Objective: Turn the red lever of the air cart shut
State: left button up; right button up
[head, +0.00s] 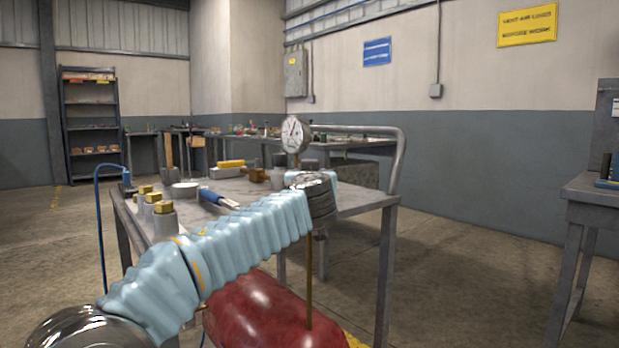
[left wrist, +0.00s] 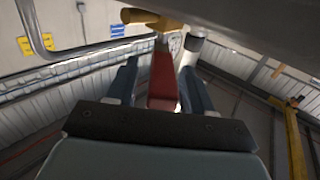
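The red lever (left wrist: 163,82) shows in the left wrist view below a brass valve body (left wrist: 150,18). My left gripper (left wrist: 158,85) has its two dark blue fingers on either side of the lever. They stand apart, with a gap showing at least on the left side of the lever. Whether the right finger touches it I cannot tell. In the head view my sleeved left arm reaches over the cart (head: 352,203), and its wrist hides the lever and fingers. A round pressure gauge (head: 295,134) stands just behind the wrist. My right gripper is in neither view.
A red tank (head: 262,310) lies low under the cart. Brass-topped fittings (head: 163,215) and a blue-handled tool (head: 217,198) lie on the cart top. A bent tube handle (head: 399,150) rises at its right end. Open floor lies between the cart and a workbench (head: 590,195) at right.

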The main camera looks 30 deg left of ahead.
pick_arm(q)
jog(key=shift+s, duration=0.1)
jog(key=shift+s+d+f, duration=0.1)
jog(key=shift+s+d, duration=0.15)
jog(key=shift+s, duration=0.1)
jog(key=b+v, duration=0.2)
jog(key=v, duration=1)
jog(key=shift+s+d, duration=0.15)
jog(key=shift+s, duration=0.25)
jog(key=shift+c, duration=0.5)
